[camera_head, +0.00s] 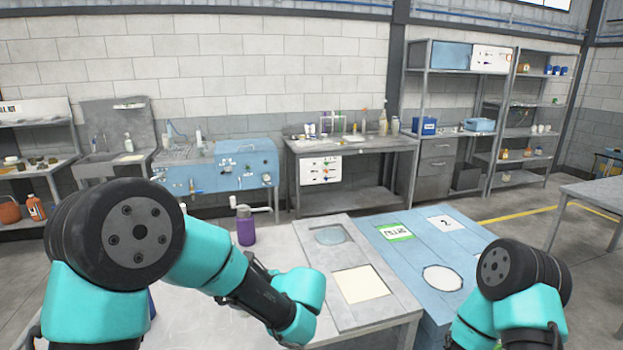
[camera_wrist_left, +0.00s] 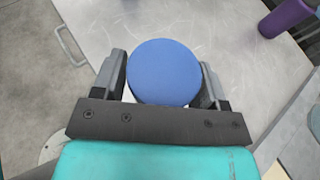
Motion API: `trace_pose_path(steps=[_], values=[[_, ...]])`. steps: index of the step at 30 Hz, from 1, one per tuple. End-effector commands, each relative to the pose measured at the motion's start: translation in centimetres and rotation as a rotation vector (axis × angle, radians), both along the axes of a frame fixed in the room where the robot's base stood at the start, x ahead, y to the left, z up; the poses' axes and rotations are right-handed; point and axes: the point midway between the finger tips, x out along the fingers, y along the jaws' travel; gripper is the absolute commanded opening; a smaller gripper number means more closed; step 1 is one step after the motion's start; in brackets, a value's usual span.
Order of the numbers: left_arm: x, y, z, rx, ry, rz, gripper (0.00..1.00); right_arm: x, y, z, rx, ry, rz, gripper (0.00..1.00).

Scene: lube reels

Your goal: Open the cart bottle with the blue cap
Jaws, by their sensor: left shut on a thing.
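The round blue cap (camera_wrist_left: 163,72) fills the space between the fingers of my left gripper (camera_wrist_left: 162,68) in the left wrist view. The gripper is shut on it from both sides. The wrist camera looks down on the cap's flat top, and the bottle body below it is mostly hidden. In the head view my left forearm hides the left gripper, and only a small dark blue sliver shows beside the arm at the lower left. My right arm stands at the lower right of the head view, and its gripper is not visible.
A purple bottle (camera_head: 245,226) stands on the grey metal table (camera_head: 205,282). To its right are a grey panel with a round and a square patch and a blue panel (camera_head: 410,243) with labels. Shelves and benches line the far wall.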

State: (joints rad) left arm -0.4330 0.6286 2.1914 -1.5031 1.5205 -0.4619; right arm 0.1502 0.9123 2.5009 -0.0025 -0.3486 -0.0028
Motion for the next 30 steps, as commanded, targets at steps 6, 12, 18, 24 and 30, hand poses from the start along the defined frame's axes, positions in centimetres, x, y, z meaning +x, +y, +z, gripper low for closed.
trace_pose_path(steps=[6,12,18,24,30], values=[[2.6,1.3,5.6,-0.002,-0.006,-0.262,0.24,0.0,0.0,0.0,0.0,0.0,0.0,0.91],[3.6,2.2,10.4,-0.001,-0.007,-0.482,0.24,0.0,0.0,0.0,0.0,0.0,0.0,0.91],[3.6,2.9,15.2,0.001,-0.007,-0.689,0.24,0.0,0.0,0.0,0.0,0.0,0.0,0.91],[2.7,3.6,19.9,0.002,-0.007,-0.887,0.24,0.0,0.0,0.0,0.0,0.0,0.0,0.91],[1.1,4.1,23.9,0.003,-0.005,-1.056,0.24,0.0,0.0,0.0,0.0,0.0,0.0,0.91]])
